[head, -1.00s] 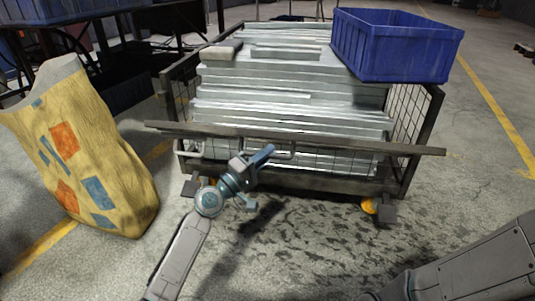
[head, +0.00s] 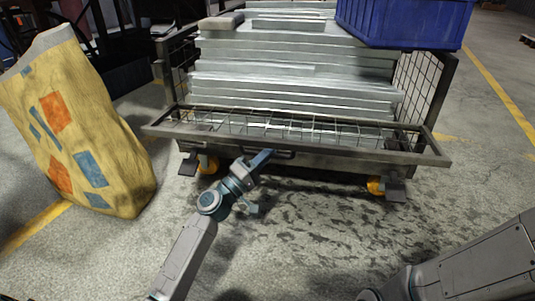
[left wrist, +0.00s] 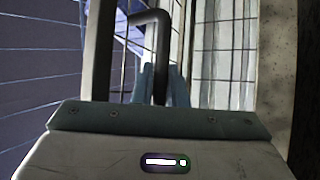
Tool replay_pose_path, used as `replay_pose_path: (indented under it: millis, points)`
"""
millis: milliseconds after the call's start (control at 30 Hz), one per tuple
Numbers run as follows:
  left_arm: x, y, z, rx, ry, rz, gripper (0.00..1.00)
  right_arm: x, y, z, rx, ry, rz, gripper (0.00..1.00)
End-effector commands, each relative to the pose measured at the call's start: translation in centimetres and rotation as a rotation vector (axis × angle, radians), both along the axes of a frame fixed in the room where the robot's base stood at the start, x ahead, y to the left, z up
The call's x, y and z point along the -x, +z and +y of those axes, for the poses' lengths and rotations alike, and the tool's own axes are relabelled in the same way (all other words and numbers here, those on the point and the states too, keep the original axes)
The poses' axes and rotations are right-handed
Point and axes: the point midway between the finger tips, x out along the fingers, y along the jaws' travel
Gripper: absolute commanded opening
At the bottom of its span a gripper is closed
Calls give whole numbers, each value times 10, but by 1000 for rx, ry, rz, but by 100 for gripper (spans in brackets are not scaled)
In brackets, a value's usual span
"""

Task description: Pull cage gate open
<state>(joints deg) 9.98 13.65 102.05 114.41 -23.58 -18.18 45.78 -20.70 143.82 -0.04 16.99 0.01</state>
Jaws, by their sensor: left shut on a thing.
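The cage gate (head: 350,153) is a dark metal frame with wire mesh on the front of the cage trolley. It is tilted far outward and down, hinged along its lower side. My left gripper (head: 262,158) is at the gate's outer rail, left of its middle. It is shut on the gate's handle, a dark bent bar (left wrist: 161,50) between the two fingers (left wrist: 160,85) in the left wrist view. In the head view the fingers partly hide the handle. Only part of my right arm shows at the lower right; its gripper is not visible.
Stacked galvanized brackets (head: 290,75) fill the cage behind the gate. A blue crate (head: 405,25) sits on top at the right. A yellow patterned sack (head: 85,130) stands left of the trolley, near the gate's left end. The floor in front is clear.

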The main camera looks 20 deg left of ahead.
Motion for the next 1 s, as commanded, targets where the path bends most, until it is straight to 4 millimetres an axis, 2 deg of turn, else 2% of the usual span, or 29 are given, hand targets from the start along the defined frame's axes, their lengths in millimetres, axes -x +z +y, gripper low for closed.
replay_pose_path:
  millis: [300,800,833,900,933,1000]
  points:
    - [3,-8,0,-12,-2,-55,0,0,-7,0,0,0,-1,0]
    - [3,-8,0,-15,-2,-64,0,0,-7,0,0,0,-1,0]
    - [3,-8,0,-15,-2,-64,16,0,-7,0,0,0,-1,0]
    - [3,-8,0,-13,-2,-64,30,0,-7,0,0,0,-1,0]
    - [3,-8,0,-13,-2,-64,34,0,-7,0,0,0,-1,0]
    - [3,-8,0,-14,-1,-63,34,0,-7,0,0,0,-1,0]
